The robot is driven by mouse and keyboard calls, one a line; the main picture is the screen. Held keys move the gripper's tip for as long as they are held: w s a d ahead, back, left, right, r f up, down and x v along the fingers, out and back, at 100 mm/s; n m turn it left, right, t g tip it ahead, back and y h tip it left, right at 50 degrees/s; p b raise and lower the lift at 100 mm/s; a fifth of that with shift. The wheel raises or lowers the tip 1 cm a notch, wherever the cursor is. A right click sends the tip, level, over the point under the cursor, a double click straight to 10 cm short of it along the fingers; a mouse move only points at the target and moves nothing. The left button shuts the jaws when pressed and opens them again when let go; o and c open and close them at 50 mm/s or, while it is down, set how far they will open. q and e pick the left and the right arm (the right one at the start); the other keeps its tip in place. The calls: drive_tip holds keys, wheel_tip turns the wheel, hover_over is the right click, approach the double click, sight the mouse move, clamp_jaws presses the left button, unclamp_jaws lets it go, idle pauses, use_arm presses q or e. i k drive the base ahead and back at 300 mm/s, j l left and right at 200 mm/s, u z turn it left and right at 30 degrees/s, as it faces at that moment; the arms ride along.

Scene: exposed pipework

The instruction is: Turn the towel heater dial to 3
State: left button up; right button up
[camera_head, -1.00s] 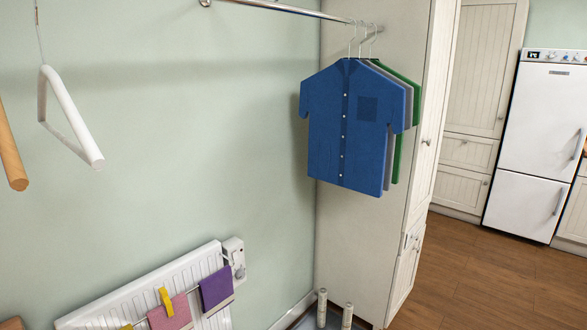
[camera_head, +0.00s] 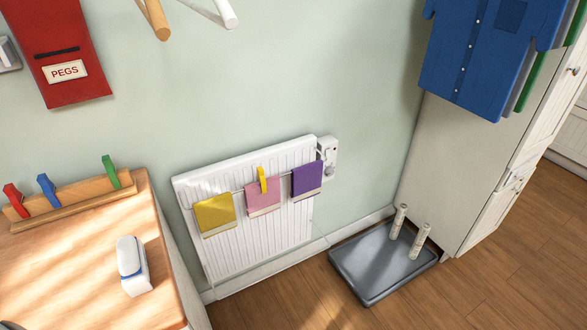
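The towel heater (camera_head: 255,240) is a white ribbed panel low on the green wall, in the middle of the head view. Yellow (camera_head: 215,214), pink (camera_head: 262,197) and purple (camera_head: 307,180) cloths hang on its front rail, with a yellow peg (camera_head: 262,180) on the pink one. A small white control box (camera_head: 328,153) sits at its upper right end. A greyish round knob (camera_head: 329,171), which may be the dial, shows low on the box. Its markings are too small to read. Neither of my grippers is in view.
A wooden counter (camera_head: 75,265) stands at the left with a peg rack (camera_head: 72,198) and a white and blue object (camera_head: 132,265). A grey tray (camera_head: 375,275) with two upright posts lies on the floor below right. A cabinet (camera_head: 460,160) stands at the right. Wooden floor is clear in front.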

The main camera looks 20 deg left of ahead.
sight(329, 171)
drive_tip(key=i+l+u, duration=0.15)
drive_tip(key=u, duration=0.3)
drive_tip(key=i+l+u, duration=0.2)
drive_tip(key=u, duration=0.3)
drive_tip(key=i+l+u, duration=0.1)
drive_tip(key=l+u, duration=0.15)
drive_tip(key=u, duration=0.2)
